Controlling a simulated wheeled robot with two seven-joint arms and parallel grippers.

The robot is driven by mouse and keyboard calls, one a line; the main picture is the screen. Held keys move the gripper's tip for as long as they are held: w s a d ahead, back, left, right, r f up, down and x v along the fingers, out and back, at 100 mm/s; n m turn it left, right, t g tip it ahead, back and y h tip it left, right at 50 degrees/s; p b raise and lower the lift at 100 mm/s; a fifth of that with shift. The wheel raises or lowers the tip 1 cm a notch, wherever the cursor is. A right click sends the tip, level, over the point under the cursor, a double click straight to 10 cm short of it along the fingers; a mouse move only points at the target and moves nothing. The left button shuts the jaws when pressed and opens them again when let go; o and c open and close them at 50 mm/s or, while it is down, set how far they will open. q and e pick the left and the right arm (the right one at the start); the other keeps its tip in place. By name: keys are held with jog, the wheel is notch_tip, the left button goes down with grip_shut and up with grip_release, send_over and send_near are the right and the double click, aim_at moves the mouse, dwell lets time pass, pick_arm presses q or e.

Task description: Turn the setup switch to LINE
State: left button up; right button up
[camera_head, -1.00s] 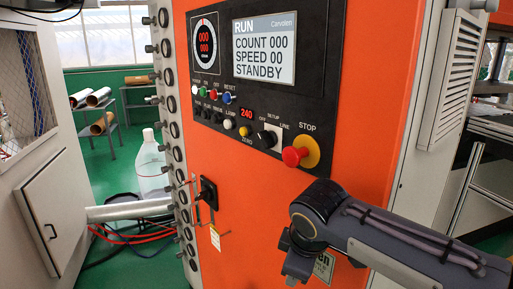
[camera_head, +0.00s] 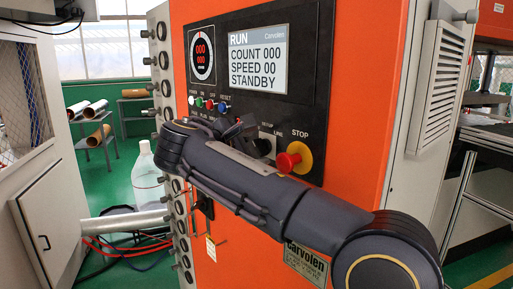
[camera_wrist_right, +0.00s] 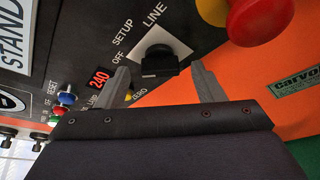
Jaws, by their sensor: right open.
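The setup switch is a black knob (camera_wrist_right: 155,60) on a white plate with OFF, SETUP and LINE labels around it, in the right wrist view. I cannot tell which label it points to. In the head view the switch is partly hidden behind my right gripper (camera_head: 248,138). In the right wrist view my right gripper (camera_wrist_right: 162,80) is open, one finger to each side of the knob's near edge and apart from each other. I cannot tell whether the fingers touch the knob. My left gripper is not in view.
The red STOP button (camera_head: 287,162) on its yellow base is close to the right of the switch. A red 240 display (camera_wrist_right: 99,78) and coloured buttons (camera_wrist_right: 65,99) lie on the other side. The screen (camera_head: 257,59) reads RUN and STANDBY.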

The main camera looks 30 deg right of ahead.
jog(key=shift+x, duration=0.9)
jog(key=c, duration=1)
jog(key=shift+f+m+t+b, duration=0.35)
jog(key=shift+m+b, duration=0.45)
jog(key=shift+b, duration=0.35)
jog(key=m+t+h+b, duration=0.1)
jog(key=m+b, duration=0.2)
jog(key=b, duration=0.2)
jog(key=m+t+h+b, duration=0.1)
jog(key=m+b, duration=0.3)
jog(key=b, duration=0.1)
jog(key=m+t+h+b, duration=0.1)
jog(key=m+h+b, duration=0.1)
jog(key=m+b, duration=0.2)
jog(key=shift+f+b, duration=0.4)
jog(key=shift+b, duration=0.05)
jog(key=shift+r+m+g+h+b, duration=0.1)
jog(key=shift+m+g+h+b, duration=0.25)
jog(key=shift+m+b, duration=0.65)
jog(key=shift+r+m+g+h+b, duration=0.1)
jog(key=shift+m+h+b, duration=0.45)
jog(key=shift+m, duration=0.75)
